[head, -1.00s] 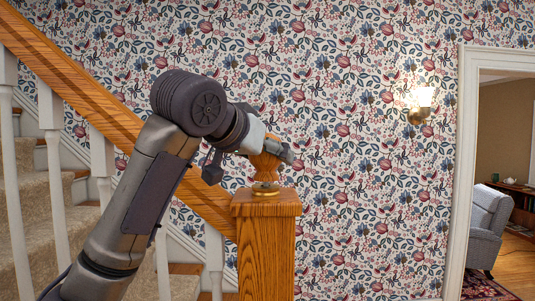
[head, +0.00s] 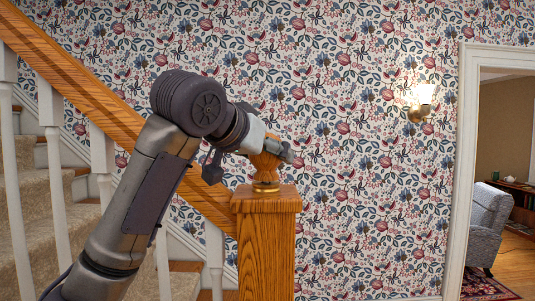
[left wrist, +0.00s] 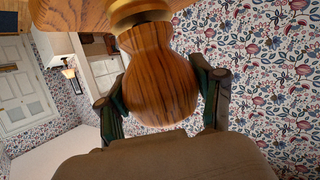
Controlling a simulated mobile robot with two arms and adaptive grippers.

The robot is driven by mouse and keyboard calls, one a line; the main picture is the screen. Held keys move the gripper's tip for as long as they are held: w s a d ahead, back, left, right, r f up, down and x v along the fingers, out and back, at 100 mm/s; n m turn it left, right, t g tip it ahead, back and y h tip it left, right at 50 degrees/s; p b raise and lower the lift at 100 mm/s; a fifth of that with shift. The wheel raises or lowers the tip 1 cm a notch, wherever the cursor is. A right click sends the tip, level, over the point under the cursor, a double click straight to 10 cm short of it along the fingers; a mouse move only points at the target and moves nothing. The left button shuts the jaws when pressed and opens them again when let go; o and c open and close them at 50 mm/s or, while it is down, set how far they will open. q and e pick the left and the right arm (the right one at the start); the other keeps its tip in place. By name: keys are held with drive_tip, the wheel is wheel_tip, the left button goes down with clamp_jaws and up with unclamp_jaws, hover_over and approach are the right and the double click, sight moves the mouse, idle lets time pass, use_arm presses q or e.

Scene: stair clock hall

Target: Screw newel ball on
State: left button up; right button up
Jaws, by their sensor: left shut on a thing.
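The newel ball (head: 265,166) is a turned wooden finial at the top of the newel post (head: 266,245), upright above its flat cap. A brass collar (head: 265,186) shows between ball and cap. My left gripper (head: 271,151) is shut on the ball from the left side. In the left wrist view the ball (left wrist: 160,78) fills the middle, with a dark finger (left wrist: 160,95) pair on either side of it. The brass collar (left wrist: 140,14) shows at its neck, close to the post's wood (left wrist: 75,14). Any thread is hidden. My right gripper is not in view.
A wooden handrail (head: 90,85) slopes down to the post, with white balusters (head: 103,165) and carpeted stairs (head: 30,220) behind. A lit wall lamp (head: 420,102) and a doorway with a grey armchair (head: 488,225) are at right. The space right of the post is clear.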

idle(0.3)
use_arm(q)
drive_tip(key=o, duration=1.3)
drive_tip(key=shift+s, duration=0.1)
